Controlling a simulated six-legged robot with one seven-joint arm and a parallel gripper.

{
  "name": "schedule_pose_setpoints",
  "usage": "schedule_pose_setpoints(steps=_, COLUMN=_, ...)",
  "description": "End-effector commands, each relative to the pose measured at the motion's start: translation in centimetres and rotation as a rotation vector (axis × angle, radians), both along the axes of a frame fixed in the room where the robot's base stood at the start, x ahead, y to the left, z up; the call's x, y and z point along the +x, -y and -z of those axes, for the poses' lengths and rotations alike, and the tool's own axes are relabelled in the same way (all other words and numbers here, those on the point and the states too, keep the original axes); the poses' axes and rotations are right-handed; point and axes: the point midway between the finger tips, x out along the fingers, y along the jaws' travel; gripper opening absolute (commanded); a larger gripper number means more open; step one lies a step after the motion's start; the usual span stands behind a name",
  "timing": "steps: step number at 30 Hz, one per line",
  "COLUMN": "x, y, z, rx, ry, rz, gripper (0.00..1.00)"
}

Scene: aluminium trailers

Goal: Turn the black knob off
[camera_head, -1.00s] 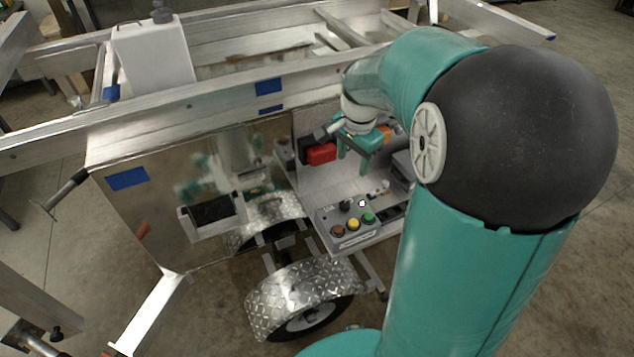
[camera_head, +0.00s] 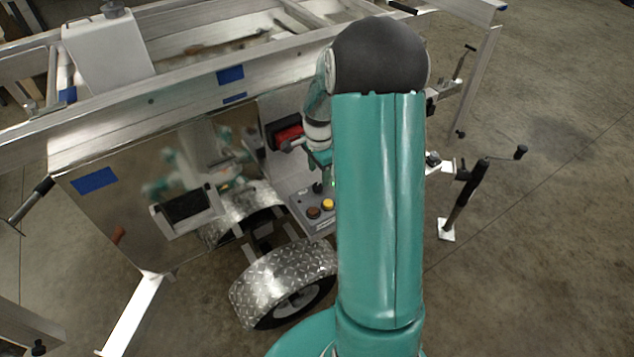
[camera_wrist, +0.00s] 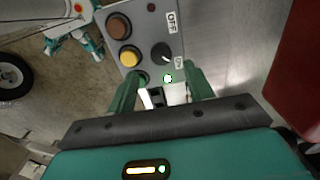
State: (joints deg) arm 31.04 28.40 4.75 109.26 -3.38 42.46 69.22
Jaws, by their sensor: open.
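The black knob (camera_wrist: 160,52) is on a grey control panel (camera_wrist: 138,12) in the wrist view. Its white mark points toward the "ON" label (camera_wrist: 178,62); the "OFF" label (camera_wrist: 172,22) is at its other side. My gripper (camera_wrist: 163,74) is open, its two green fingers pointing at the panel, with the knob just beyond and between the tips. I see no contact. In the head view the knob (camera_head: 317,187) stands on the panel (camera_head: 297,203), and my arm hides most of the gripper.
Brown (camera_wrist: 118,26) and yellow (camera_wrist: 129,56) buttons sit beside the knob; a small light (camera_wrist: 168,78) glows near the fingertips. A red box (camera_head: 288,134) stands behind the panel. A trailer wheel fender (camera_head: 280,270) is in front.

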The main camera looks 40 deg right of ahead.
Motion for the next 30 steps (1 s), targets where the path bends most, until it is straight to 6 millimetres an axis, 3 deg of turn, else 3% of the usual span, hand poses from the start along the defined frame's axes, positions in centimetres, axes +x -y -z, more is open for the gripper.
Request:
schedule_pose_setpoints(steps=3, x=0.0, y=-0.2, z=2.4, rx=0.003, ry=-0.004, rz=-0.003, gripper=0.52)
schedule_pose_setpoints(steps=9, x=0.2, y=-0.4, z=4.7, rx=0.001, ry=-0.001, rz=-0.006, gripper=0.52)
schedule_pose_setpoints(steps=19, x=0.2, y=-0.4, z=5.2, rx=0.001, ry=0.000, rz=-0.005, gripper=0.52)
schedule_pose_setpoints(steps=20, x=0.2, y=-0.4, z=5.2, rx=0.001, ry=0.000, rz=-0.005, gripper=0.50)
schedule_pose_setpoints(steps=26, x=0.2, y=-0.4, z=5.2, rx=0.001, ry=0.000, rz=-0.005, gripper=0.11)
schedule_pose_setpoints(steps=30, x=0.2, y=-0.4, z=5.2, rx=0.001, ry=0.000, rz=-0.007, gripper=0.07)
